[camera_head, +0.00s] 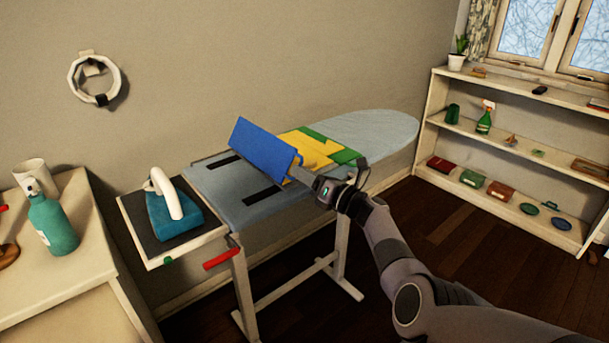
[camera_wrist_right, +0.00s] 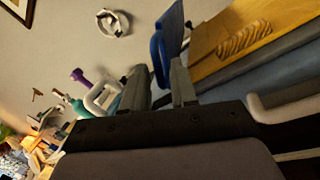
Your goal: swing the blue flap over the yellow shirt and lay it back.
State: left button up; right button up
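The blue flap (camera_head: 262,147) stands tilted up at the left of the yellow shirt (camera_head: 313,149) on the ironing board; it also shows in the right wrist view (camera_wrist_right: 171,40). The shirt lies on a green piece (camera_head: 346,156), and its left part is partly hidden by the flap. My right gripper (camera_head: 297,172) is at the flap's lower right edge. In the right wrist view its two fingers (camera_wrist_right: 160,82) stand apart, with the flap's blue edge seen between and beyond their tips; contact is unclear. My left gripper is not in view.
The ironing board (camera_head: 375,125) has bare room at its far right end. A teal iron (camera_head: 172,212) stands on the side tray, near a red handle (camera_head: 221,259). A teal bottle (camera_head: 52,222) stands on the dresser at left. A shelf (camera_head: 490,140) stands at right.

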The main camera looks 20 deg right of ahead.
dwell(0.3)
jog(key=p+v, duration=0.2)
jog(key=v, duration=0.5)
jog(key=shift+p, duration=0.3)
jog(key=shift+d, duration=0.1)
jog(key=s+d+f+n+g+h, duration=0.2)
jog(key=s+f+n+g+h, duration=0.5)
jog(key=s+f+n, duration=1.3)
jog(key=s+a+n, duration=0.4)
jog(key=s+n, duration=0.3)
jog(key=n, duration=0.2)
jog(key=s+a+n, duration=0.5)
jog(key=s+n, duration=0.3)
jog(key=n, duration=0.2)
jog(key=shift+s+a+r+t, duration=0.15)
jog(key=shift+s+t, duration=0.15)
jog(key=shift+t, duration=0.1)
